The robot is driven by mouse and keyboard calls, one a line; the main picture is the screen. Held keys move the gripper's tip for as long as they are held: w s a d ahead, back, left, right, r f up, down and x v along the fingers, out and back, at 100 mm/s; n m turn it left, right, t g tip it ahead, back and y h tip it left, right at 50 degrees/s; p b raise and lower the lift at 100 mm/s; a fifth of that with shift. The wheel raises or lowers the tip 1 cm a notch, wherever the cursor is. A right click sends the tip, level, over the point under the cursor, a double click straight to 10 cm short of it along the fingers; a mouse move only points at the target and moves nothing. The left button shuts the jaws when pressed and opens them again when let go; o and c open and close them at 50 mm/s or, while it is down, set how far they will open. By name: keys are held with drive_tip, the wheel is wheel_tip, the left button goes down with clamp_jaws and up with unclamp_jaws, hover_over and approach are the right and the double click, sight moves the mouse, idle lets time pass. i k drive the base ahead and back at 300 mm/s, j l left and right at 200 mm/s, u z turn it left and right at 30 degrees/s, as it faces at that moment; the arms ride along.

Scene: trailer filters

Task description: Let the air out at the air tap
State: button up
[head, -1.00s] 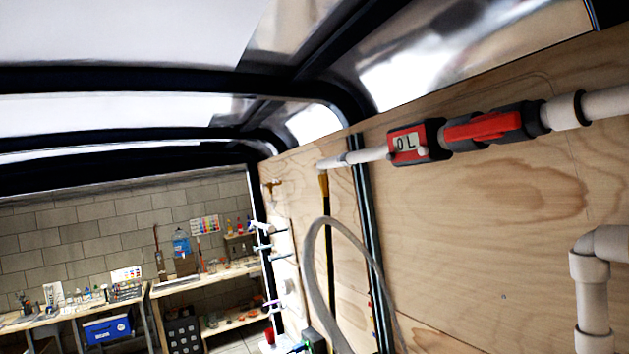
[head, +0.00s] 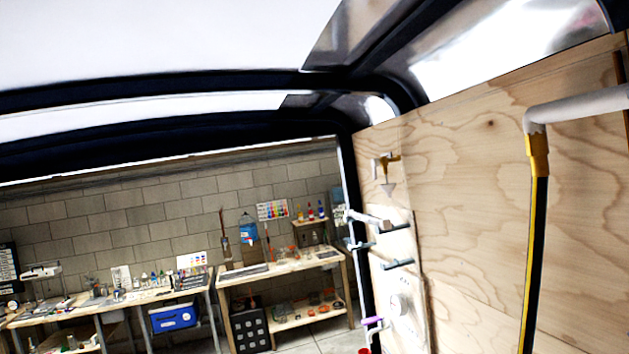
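A small brass tap (head: 386,162) is mounted on the plywood wall, right of the picture's middle, near the wall's far end. A pale, pointed funnel-like piece (head: 388,190) shows just below it. I cannot tell whether this is the air tap, or whether it is open or shut. A white pipe (head: 580,106) comes in from the right edge and bends down into a yellow-and-black upright hose or pipe (head: 535,240). My gripper is not in view.
The plywood wall (head: 465,150) fills the right side under a dark-framed roof. White fittings (head: 375,220) and a white panel with a round knob (head: 402,304) stick out below the tap. Workbenches (head: 280,264) and a blue box (head: 174,316) stand beyond the opening.

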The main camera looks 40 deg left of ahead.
sight(375, 162)
drive_tip(key=i+j+u, duration=0.15)
drive_tip(key=i+j, duration=0.15)
drive_tip(key=j, duration=0.25)
drive_tip(key=i+j+u, duration=0.15)
drive_tip(key=i+j, duration=0.15)
drive_tip(key=j, duration=0.25)
drive_tip(key=i+j+u, duration=0.1)
drive_tip(key=i+j, duration=0.2)
drive_tip(key=j, duration=0.2)
